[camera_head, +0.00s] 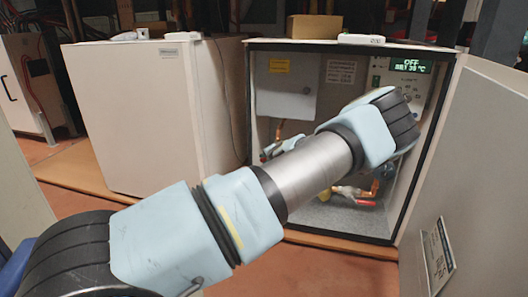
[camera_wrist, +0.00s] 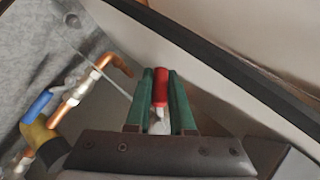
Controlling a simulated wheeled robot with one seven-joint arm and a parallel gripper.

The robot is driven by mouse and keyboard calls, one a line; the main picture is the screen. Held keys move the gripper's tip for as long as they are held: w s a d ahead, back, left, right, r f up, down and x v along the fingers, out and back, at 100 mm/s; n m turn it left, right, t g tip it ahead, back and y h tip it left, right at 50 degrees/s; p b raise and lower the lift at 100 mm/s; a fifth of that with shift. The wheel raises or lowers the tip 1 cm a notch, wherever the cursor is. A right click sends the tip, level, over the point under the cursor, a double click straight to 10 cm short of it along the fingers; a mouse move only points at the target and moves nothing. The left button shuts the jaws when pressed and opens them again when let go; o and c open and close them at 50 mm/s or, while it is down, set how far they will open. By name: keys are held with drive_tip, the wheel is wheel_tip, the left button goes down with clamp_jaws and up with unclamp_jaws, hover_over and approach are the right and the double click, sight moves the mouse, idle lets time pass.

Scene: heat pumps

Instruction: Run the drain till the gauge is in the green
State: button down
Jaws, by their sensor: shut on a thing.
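My gripper (camera_wrist: 163,78), with green fingers, is shut on a red valve handle (camera_wrist: 160,92) in the wrist view. The handle stands between the two fingers, close to a pale cabinet wall. In the head view my forearm reaches into the open heat pump cabinet (camera_head: 447,110), and the wrist hides my gripper. A red lever (camera_head: 366,203) on a valve with copper pipe shows low in the cabinet; I cannot tell if it is the held one. I cannot make out the gauge in either view.
A valve with a blue handle (camera_wrist: 38,106) and copper pipes lie left of my gripper. The cabinet's display (camera_head: 410,66) reads OFF. The open door panel (camera_head: 470,170) stands at the right, and a closed white cabinet (camera_head: 150,115) at the left.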

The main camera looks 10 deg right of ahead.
drive_tip(key=shift+d+f, duration=0.15)
idle(0.4)
drive_tip(key=c, duration=0.8)
unclamp_jaws()
drive_tip(key=a+p+v, duration=0.1)
drive_tip(key=p+v, duration=0.2)
drive_tip(key=v, duration=0.7)
drive_tip(key=shift+s+d+r+p, duration=0.3)
drive_tip(key=shift+d+r+p, duration=0.05)
drive_tip(key=shift+d+p, duration=0.05)
